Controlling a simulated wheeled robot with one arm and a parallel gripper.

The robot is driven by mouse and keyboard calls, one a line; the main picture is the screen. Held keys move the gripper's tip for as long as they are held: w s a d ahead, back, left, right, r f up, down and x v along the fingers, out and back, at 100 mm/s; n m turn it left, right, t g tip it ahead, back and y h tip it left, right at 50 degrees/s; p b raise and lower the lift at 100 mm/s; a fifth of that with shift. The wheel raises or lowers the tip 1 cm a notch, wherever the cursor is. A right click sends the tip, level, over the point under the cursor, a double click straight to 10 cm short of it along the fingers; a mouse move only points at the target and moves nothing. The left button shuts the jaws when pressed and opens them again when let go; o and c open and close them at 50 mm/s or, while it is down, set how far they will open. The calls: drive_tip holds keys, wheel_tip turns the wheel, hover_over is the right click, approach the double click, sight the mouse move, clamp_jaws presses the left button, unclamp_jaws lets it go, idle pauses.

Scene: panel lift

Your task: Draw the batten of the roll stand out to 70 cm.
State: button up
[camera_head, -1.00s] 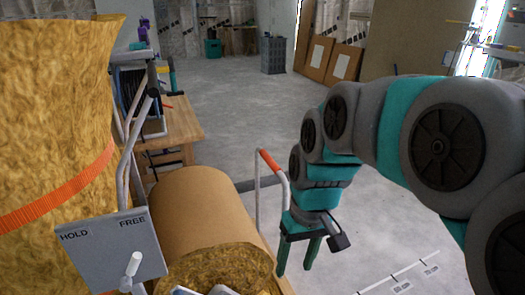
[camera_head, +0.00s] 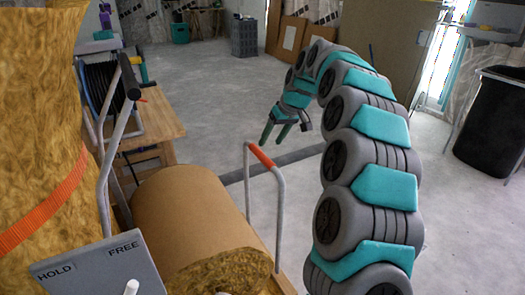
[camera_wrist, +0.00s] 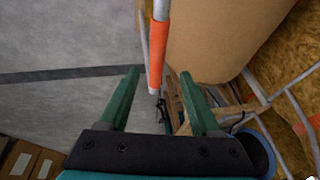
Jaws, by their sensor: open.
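The roll stand holds a large brown paper-wrapped roll (camera_head: 195,220) with fibrous yellow filling at its end, on the left in the head view. A pale bent bar with an orange grip (camera_head: 261,156) stands at the roll's right side; I take it to be the batten's handle. My gripper (camera_head: 273,143) is open and empty, close to the orange grip in the head view. In the wrist view the orange grip (camera_wrist: 158,55) shows between the two green fingers of my gripper (camera_wrist: 160,73). Whether it lies within their reach in depth I cannot tell.
A grey plate (camera_head: 95,270) marked HOLD and FREE, with a lever, is at front left beside an upright yellow roll (camera_head: 35,130). A wooden bench (camera_head: 160,125) stands behind. A black bin (camera_head: 490,125) is at right. The middle floor is clear.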

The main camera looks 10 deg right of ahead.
sight(264, 155)
drive_tip(key=x, duration=0.8)
drive_tip(key=shift+w+d, duration=0.15)
drive_tip(key=shift+w, duration=0.15)
drive_tip(key=shift+r, duration=0.1)
clamp_jaws()
idle(1.1)
